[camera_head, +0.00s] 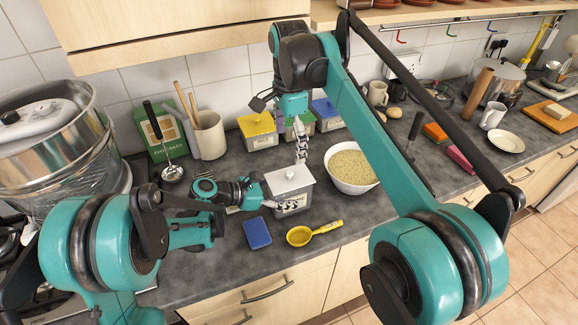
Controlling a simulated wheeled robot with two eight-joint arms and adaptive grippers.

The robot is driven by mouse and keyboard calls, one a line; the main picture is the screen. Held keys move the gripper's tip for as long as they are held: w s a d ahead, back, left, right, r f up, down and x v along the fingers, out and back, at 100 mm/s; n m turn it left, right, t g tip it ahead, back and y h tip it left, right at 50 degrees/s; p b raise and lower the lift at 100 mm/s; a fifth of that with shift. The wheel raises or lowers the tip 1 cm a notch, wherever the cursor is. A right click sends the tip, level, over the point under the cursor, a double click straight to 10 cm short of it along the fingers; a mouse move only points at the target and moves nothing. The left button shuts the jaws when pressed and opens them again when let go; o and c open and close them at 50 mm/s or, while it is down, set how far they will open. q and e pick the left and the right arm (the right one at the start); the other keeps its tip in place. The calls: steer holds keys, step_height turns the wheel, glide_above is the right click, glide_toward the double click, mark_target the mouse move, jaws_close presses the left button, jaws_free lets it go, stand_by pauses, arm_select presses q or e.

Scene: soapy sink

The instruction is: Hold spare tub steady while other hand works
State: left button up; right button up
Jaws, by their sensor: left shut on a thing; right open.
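My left gripper (281,204) reaches in from the left and is shut on the tub's lower front side. My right gripper (301,148) points down from above, open and empty, just above and behind the lid. Whether its fingertips touch the lid cannot be told.
Tubs with yellow (257,125), green (326,123) and blue (326,108) lids stand behind by the wall. A white bowl of grain (351,166) is to the right.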

mark_target(289, 172)
step_height(289, 172, down, 10)
steer(key=shift+f, duration=0.1)
stand_by(0.4)
steer(key=shift+s, duration=0.1)
steer(key=c, duration=2)
arm_select(q)
steer(key=shift+s, duration=0.1)
arm_select(e)
steer(key=shift+c, duration=0.2)
arm_select(q)
steer(key=shift+r, duration=0.1)
arm_select(e)
jaws_close()
steer(key=shift+r, duration=0.35)
steer(key=shift+r, duration=0.1)
steer(key=shift+r, duration=1.05)
